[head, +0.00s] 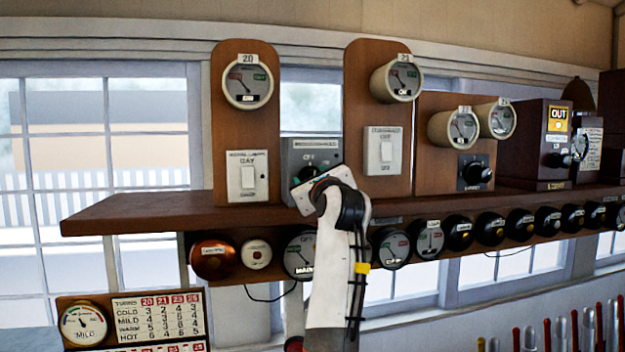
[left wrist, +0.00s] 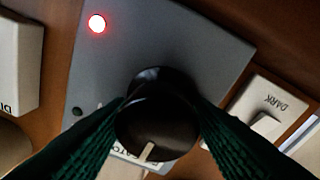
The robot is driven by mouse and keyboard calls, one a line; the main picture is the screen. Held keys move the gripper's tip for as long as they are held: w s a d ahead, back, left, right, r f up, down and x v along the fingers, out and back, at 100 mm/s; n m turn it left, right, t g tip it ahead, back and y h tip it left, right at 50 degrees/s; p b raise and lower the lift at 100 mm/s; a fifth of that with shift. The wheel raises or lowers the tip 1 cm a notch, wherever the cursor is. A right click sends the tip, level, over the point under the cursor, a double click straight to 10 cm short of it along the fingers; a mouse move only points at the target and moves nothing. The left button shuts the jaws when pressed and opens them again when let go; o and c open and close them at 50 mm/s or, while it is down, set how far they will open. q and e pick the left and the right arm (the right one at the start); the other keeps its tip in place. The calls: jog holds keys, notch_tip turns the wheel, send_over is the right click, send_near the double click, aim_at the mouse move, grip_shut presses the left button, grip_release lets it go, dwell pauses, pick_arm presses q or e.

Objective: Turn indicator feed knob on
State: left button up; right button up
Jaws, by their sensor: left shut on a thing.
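The indicator feed knob (left wrist: 158,110) is a round black knob with a white pointer line, on a grey panel (left wrist: 205,45). In the left wrist view a red lamp (left wrist: 97,23) is lit on this panel. My left gripper (head: 318,186) is in front of the grey panel (head: 328,150) in the head view. Its green-padded fingers are on both sides of the knob, shut on it. The pointer line is at the lower side of the knob in the left wrist view. A label beside it is partly hidden. My right gripper is not in view.
A wooden shelf (head: 140,212) runs under the panel. A switch (head: 247,177) is left of the panel and another switch (head: 382,150) is right of it. Round gauges (head: 248,82) sit above. A row of dials (head: 430,238) is below the shelf.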

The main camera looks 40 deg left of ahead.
pick_arm(q)
jog(key=shift+w+f, duration=0.1)
jog(key=shift+f, duration=0.05)
jog(key=m, duration=0.4)
jog(key=shift+f+m+t+h, duration=0.15)
jog(key=shift+m+t+h, duration=0.15)
jog(key=shift+m+h, duration=0.1)
jog(key=shift+w+m, duration=0.1)
jog(key=shift+m, duration=0.9)
jog(key=shift+f+m+h, duration=0.1)
jog(key=shift+m+h, duration=0.2)
jog(key=shift+m, duration=0.9)
